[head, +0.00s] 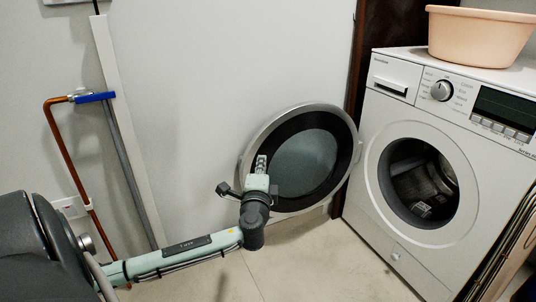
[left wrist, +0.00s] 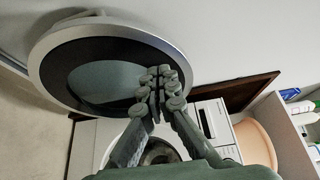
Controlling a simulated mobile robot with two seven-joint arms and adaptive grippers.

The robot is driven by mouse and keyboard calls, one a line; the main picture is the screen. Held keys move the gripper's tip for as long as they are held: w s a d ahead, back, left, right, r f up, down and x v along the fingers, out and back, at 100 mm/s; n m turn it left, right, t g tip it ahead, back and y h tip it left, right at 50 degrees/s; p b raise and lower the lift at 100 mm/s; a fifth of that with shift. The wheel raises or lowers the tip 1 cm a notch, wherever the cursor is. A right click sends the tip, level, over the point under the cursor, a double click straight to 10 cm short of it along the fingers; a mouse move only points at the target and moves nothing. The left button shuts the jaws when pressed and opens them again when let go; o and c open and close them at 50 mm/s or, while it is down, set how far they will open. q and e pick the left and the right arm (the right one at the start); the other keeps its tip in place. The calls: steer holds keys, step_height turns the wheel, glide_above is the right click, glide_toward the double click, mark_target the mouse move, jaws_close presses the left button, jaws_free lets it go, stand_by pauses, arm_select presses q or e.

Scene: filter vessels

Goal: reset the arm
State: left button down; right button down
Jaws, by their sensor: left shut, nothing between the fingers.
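My left arm (head: 180,256) reaches in from the left in the head view. My left gripper (head: 261,164) is in front of the open round washer door (head: 308,165), and its fingers overlap the door's dark ring in the picture. I cannot tell whether they touch it. In the left wrist view the fingers of the left gripper (left wrist: 160,80) come together at the tips with nothing between them. The door (left wrist: 95,82) lies beyond and to the left of them there. My right gripper is not in view.
A white washing machine (head: 387,238) stands at the right with its drum opening (head: 411,190) uncovered. A pink basin (head: 479,35) sits on top. A copper pipe (head: 66,160) with a blue handle (head: 95,97) runs along the left wall. The floor (head: 310,265) before the washer is clear.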

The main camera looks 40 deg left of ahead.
arm_select(q)
steer(key=shift+s+d, duration=0.15)
steer(key=shift+s, duration=0.3)
